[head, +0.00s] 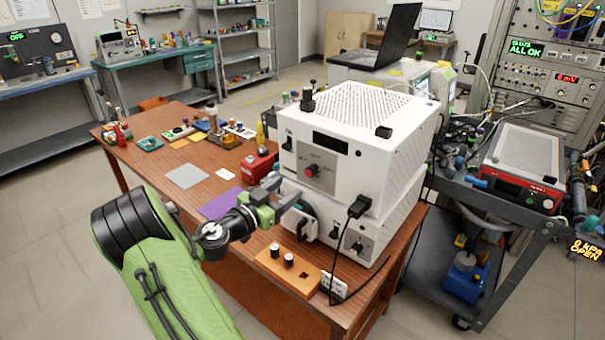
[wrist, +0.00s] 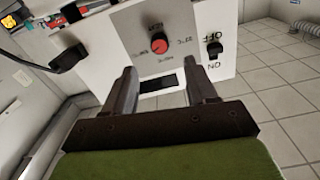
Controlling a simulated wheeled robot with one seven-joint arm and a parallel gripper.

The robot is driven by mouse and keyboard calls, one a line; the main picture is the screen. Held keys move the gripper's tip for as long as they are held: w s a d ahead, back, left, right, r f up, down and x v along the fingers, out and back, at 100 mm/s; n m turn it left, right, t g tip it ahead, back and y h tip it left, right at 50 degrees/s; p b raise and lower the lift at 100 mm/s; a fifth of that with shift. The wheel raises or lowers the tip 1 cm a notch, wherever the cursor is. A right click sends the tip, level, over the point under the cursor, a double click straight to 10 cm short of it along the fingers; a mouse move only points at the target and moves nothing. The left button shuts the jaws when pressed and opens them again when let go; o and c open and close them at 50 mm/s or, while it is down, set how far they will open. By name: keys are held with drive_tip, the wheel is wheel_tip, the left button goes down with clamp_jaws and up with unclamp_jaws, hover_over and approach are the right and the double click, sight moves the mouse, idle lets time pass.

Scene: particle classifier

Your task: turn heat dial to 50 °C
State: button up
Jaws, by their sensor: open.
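The heat dial is a red round knob (head: 311,171) on the front panel of the upper white box (head: 350,125). In the wrist view the dial (wrist: 159,45) shows upside down, with small printed marks around it that are too blurred to read surely. Its pointer direction cannot be told. My gripper (head: 273,187) is just left of and below the dial in the head view. In the wrist view my gripper (wrist: 162,75) is open, its fingers apart on either side of the dial's line, with nothing between them. The fingertips look short of the dial, not touching it.
A dark display (head: 332,141) is above the dial, and an OFF/ON switch (wrist: 214,50) is beside it. A lower white unit with a black plug and cable (head: 358,207) stands beneath. A red box (head: 258,167) and an orange block (head: 288,267) are nearby on the wooden table.

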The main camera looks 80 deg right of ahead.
sight(308, 173)
drive_tip(key=p+x, duration=0.1)
drive_tip(key=x, duration=0.7)
drive_tip(key=shift+s+d, duration=0.15)
drive_tip(key=shift+d, duration=0.2)
drive_tip(key=c, duration=1.1)
drive_tip(key=shift+o, duration=0.2)
